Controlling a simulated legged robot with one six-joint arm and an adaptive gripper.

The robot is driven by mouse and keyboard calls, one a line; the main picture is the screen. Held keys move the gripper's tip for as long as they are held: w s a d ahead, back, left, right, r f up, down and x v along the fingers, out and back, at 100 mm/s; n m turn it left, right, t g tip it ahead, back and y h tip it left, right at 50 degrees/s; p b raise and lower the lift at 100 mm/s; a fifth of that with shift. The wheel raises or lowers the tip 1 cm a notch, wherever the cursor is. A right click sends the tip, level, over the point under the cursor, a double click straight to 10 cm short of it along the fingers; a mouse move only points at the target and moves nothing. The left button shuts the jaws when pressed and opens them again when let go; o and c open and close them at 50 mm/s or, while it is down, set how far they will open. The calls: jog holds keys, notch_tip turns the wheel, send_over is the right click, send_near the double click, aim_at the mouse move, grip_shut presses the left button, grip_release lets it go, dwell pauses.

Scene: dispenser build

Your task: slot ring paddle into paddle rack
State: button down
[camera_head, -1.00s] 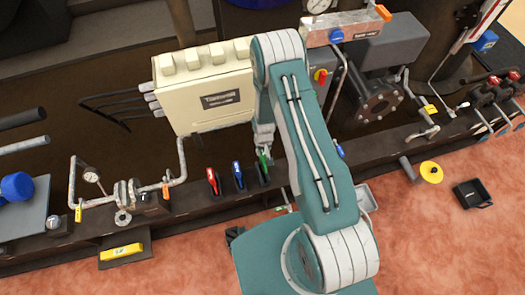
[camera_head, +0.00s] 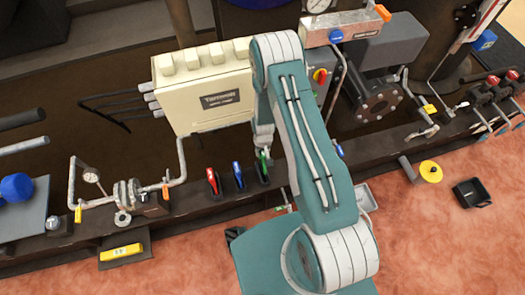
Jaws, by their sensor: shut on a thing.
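A row of upright colored handles stands on the dark beam: a red one (camera_head: 212,181), a blue one (camera_head: 238,176) and a green one (camera_head: 263,167). They sit in dark slots that look like the paddle rack. My gripper (camera_head: 264,147) points down at the top of the green handle, just left of my teal forearm. It is small in view and looks shut on the green-handled paddle, which seems to be the ring paddle. The paddle stands about upright, at the right end of the row. Its lower part is hard to make out, so how deep it sits cannot be told.
A cream junction box (camera_head: 203,90) stands just behind the row. A grey motor and flange (camera_head: 378,102) are to the right behind my arm. A yellow disc (camera_head: 431,171) and black tray (camera_head: 473,193) lie right.

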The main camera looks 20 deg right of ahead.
jog(key=shift+f, duration=3.8)
dwell(0.5)
jog(key=shift+c, duration=1.8)
grip_release()
jog(key=o, duration=0.4)
jog(key=shift+c, duration=0.2)
jog(key=shift+r, duration=4)
